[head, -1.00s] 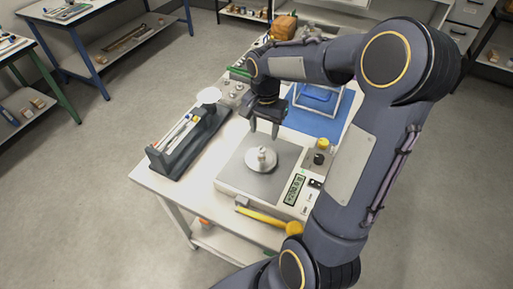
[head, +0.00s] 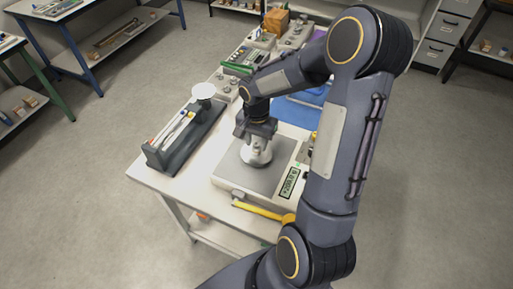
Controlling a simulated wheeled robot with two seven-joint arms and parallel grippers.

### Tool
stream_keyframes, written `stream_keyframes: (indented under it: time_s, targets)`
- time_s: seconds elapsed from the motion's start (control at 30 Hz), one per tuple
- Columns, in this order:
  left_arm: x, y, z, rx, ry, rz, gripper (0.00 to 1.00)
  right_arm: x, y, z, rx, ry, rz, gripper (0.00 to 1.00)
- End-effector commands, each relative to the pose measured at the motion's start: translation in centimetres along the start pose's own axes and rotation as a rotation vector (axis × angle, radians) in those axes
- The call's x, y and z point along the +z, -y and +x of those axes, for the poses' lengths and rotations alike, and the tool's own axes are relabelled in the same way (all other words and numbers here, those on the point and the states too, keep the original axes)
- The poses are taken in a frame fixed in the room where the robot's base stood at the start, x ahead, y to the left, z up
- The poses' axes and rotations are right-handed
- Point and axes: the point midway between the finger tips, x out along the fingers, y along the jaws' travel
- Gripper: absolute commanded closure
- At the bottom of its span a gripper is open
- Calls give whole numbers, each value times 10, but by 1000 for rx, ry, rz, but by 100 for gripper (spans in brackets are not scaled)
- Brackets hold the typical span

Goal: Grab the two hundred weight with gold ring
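A silver weight (head: 256,157) with a round base stands upright on the plate of the white weighing scale (head: 228,180). I cannot make out its marking or a gold ring at this size. My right gripper (head: 257,142) points down right over the weight, its fingers at the weight's upper part. The fingers overlap the knob, so I cannot tell whether they are closed on it. The weight's top is partly hidden. The scale's display (head: 290,183) faces front right, its digits too small to read surely. My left gripper is not in view.
A dark balance-like rack (head: 185,142) with a white pan (head: 204,91) stands left of the scale. A yellow-handled hammer-like tool (head: 262,211) lies at the front edge. A blue mat (head: 296,112) and wooden block (head: 277,21) lie behind. My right arm covers the table's right side.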

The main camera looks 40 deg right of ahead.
Motion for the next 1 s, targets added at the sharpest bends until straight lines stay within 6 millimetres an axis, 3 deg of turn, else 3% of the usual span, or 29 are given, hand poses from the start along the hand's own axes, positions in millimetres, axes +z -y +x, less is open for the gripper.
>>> stream_keyframes:
  time_s: [0.03,0.27,0.67,0.87,1.0]
  targets:
    - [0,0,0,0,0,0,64,0,0,0,0,0,0,72]
    - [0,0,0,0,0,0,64,0,0,0,0,0,0,100]
    - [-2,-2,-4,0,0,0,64,0,0,-8,-1,-1,0,100]
    - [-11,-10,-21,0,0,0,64,-1,1,-36,-3,-3,0,100]
    - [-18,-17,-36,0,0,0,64,-8,-17,-61,-1,-3,5,100]
